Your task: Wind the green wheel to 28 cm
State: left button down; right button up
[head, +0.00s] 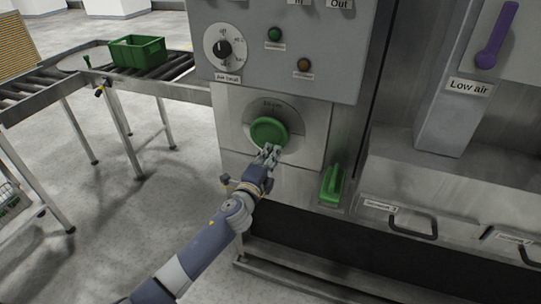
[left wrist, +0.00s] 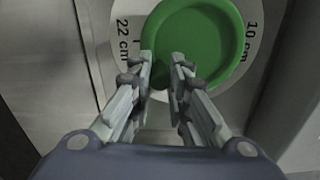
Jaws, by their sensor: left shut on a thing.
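The green wheel (head: 269,132) is a round green disc on a pale dial plate (head: 312,122) on the grey machine front. In the left wrist view the wheel (left wrist: 200,35) fills the top middle. The dial ring around it reads "22 cm" on the left and "10 cm" on the right; its top label in the head view is too small to read surely. My left gripper (head: 268,154) is at the wheel's lower edge. Its fingers (left wrist: 166,72) are closed on a green part of the wheel there, mostly hidden between them. My right gripper is not in view.
A rotary dial (head: 223,48), a green button (head: 274,34) and an amber one (head: 303,65) sit above. A green handle (head: 333,184) is to the lower right. A purple lever (head: 496,36) stands at upper right. A green crate (head: 138,51) rests on the roller conveyor.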

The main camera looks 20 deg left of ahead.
pick_arm(q)
jog(key=c, duration=1.5)
grip_release()
jog(key=shift+f, duration=0.1)
jog(key=shift+s, duration=0.1)
jog(key=s, duration=1.2)
jog(key=shift+a, duration=0.2)
jog(key=shift+w, duration=0.1)
